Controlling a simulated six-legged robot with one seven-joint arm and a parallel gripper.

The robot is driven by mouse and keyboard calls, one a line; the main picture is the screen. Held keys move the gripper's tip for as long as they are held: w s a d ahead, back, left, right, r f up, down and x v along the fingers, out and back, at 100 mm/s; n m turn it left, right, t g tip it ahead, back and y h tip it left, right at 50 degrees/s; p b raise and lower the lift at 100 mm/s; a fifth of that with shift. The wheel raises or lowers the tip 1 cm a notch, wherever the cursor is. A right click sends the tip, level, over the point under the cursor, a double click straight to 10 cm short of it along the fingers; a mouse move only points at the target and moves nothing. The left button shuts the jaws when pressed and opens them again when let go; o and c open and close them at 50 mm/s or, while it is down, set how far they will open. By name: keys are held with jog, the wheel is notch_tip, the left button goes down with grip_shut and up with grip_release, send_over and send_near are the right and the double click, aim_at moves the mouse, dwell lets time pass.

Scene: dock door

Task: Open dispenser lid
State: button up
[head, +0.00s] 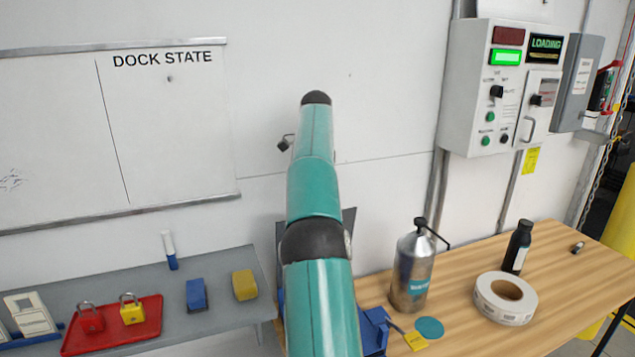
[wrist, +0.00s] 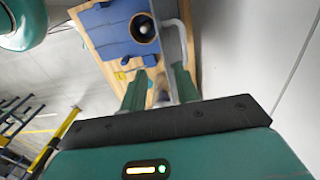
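A blue body (wrist: 118,32) with a round opening and a dark, shiny round thing inside shows at the top of the wrist view. It looks like the dispenser, but I cannot tell for sure, nor which part is its lid. Blue parts (head: 374,332) beside my arm in the head view may belong to it; my arm hides most of that spot. My gripper (wrist: 158,84) has its two teal fingers apart, below and right of the blue body in the wrist view. No held thing is clear; the gap between the fingers is blurred. The head view hides the fingers behind my arm.
A metal can (head: 412,270) with a lever, a tape roll (head: 483,299) and a black bottle (head: 518,247) stand on the wooden table (head: 560,250). A grey shelf (head: 110,285) at left holds a red tray (head: 140,338) with padlocks. The wall is close behind.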

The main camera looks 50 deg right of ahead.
jog(key=shift+r, duration=0.75)
